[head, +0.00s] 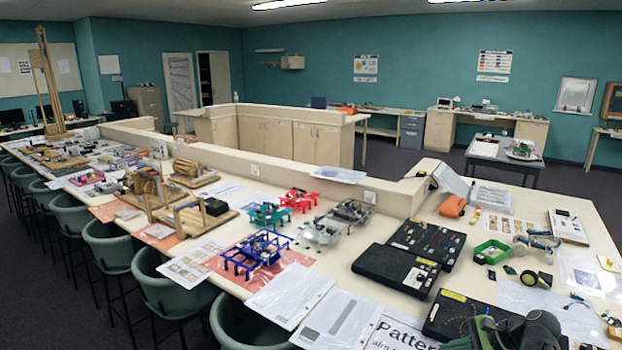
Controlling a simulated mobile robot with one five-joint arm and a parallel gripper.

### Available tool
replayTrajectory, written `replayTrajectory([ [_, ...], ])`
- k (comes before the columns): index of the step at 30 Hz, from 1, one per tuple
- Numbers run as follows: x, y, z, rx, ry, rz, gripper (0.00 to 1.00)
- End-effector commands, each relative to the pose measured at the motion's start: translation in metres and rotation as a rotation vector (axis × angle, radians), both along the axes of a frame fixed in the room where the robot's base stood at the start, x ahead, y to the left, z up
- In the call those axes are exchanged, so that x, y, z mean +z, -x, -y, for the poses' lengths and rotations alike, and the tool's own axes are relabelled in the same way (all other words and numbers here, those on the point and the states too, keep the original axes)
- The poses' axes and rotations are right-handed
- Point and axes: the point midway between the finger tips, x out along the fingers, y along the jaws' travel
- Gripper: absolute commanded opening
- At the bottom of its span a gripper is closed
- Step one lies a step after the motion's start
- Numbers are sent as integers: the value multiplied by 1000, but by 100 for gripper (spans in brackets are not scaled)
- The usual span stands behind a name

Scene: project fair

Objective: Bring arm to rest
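Dark grey rounded parts that look like my arm show at the bottom edge of the head view, right of centre. They overlap the near part of the long table (385,232) in the picture. No fingertips can be made out, so my gripper is not seen. I cannot tell from this view whether the arm touches anything.
The table is crowded. Green chairs (172,290) line the left side. Dark floor is open behind.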

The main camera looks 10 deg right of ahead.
Motion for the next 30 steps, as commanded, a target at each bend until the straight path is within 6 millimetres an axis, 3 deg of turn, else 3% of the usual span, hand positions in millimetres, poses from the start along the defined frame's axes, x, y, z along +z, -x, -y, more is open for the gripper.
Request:
replayTrajectory([
  [1, -4, -18, -46, 92, 16, -15, 0],
  [6, -24, -43, -175, 397, 147, -58, 0],
  [10, -41, -41, -250, 647, 297, -58, 0],
  [15, -59, -27, -309, 971, 521, -30, 0],
  [17, -65, -21, -317, 1098, 620, -17, 0],
  [21, -70, -18, -278, 1318, 823, -13, 0],
  [24, -70, -20, -267, 1407, 870, 3, 0],
  [30, -70, -20, -267, 1444, 872, 23, 0],
])
